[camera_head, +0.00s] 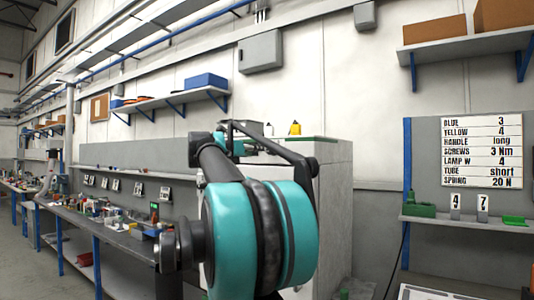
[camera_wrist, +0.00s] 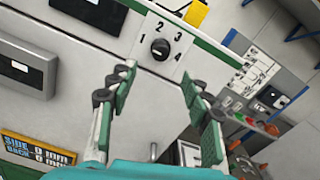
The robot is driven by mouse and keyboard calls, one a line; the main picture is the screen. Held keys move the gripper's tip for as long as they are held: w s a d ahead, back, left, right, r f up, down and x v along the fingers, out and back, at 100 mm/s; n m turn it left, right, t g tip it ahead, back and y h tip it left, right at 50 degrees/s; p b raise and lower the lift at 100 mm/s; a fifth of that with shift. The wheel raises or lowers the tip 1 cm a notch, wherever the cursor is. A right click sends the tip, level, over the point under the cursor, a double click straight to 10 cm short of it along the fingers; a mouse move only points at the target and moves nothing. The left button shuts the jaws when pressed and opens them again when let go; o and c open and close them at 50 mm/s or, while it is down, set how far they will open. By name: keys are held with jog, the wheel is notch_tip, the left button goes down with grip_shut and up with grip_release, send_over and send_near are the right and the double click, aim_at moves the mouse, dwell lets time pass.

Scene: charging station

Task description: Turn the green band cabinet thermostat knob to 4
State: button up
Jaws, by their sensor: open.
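In the wrist view a black round thermostat knob (camera_wrist: 160,48) sits on a white dial plate (camera_wrist: 175,66) marked 1, 2, 3 and 4. The knob has a small pale mark, too small to read its setting surely. A green band (camera_wrist: 207,48) runs along the cabinet (camera_wrist: 75,117) edge beside the plate. My gripper (camera_wrist: 158,84) is open, its two green-padded fingers apart and empty. In the picture the knob lies above the gap between the fingertips, and I see no contact. In the head view my arm hides the gripper and knob; a pale cabinet (camera_head: 335,178) stands behind it.
A cluttered workbench (camera_head: 110,232) runs left in the head view. A sign (camera_head: 482,150) with words and values hangs right, above a shelf (camera_head: 470,222).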

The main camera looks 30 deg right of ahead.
aim_at(269, 151)
jog(key=x, duration=1)
jog(key=shift+d, duration=0.2)
jog(key=shift+c, duration=0.5)
grip_shut()
